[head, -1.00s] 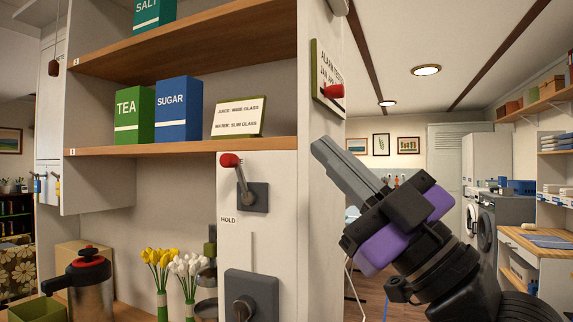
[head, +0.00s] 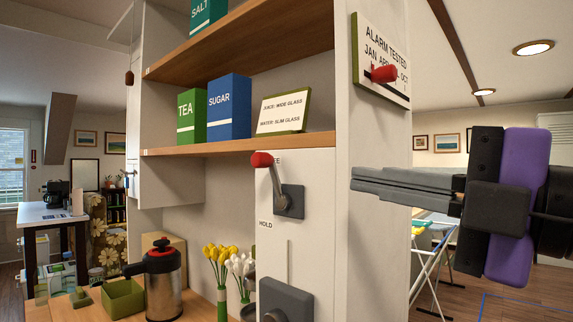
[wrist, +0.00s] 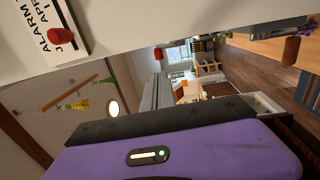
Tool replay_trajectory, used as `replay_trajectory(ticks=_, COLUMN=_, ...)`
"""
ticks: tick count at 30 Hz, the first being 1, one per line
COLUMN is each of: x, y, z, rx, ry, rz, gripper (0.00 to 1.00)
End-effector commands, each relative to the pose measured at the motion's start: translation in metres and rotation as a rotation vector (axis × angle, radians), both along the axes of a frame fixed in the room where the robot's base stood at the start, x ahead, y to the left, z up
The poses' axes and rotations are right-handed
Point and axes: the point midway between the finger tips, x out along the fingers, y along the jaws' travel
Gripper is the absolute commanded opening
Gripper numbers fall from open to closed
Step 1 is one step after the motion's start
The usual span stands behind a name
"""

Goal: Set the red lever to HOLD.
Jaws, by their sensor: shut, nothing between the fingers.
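The red lever (head: 274,182) sits on a grey square plate on a white panel under the shelf. Its red-knobbed end points up and slightly left, beside a mostly hidden upper label ending in "E". The HOLD label (head: 266,224) is below the plate. My gripper (head: 352,179) is shut and empty, right of the lever and apart from it, its fingers pointing left past the white post. In the wrist view the grey fingers (wrist: 152,95) are together; a small red knob (wrist: 158,53) shows near them, too small to identify surely.
A second red knob (head: 384,74) is on the alarm sign (head: 380,50) above my gripper. Tulips (head: 220,262) and a steel flask (head: 163,285) stand left on the counter. A drying rack (head: 432,262) is behind my gripper.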

Motion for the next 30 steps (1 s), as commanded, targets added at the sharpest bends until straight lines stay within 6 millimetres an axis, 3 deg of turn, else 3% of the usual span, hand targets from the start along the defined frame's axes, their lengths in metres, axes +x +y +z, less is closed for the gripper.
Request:
replay_trajectory(ticks=11, x=0.009, y=0.011, z=0.003, rx=0.003, ry=0.004, rz=0.003, gripper=0.0)
replay_trajectory(ticks=30, x=0.081, y=0.096, z=0.017, rx=0.003, ry=0.002, rz=0.001, gripper=0.0)
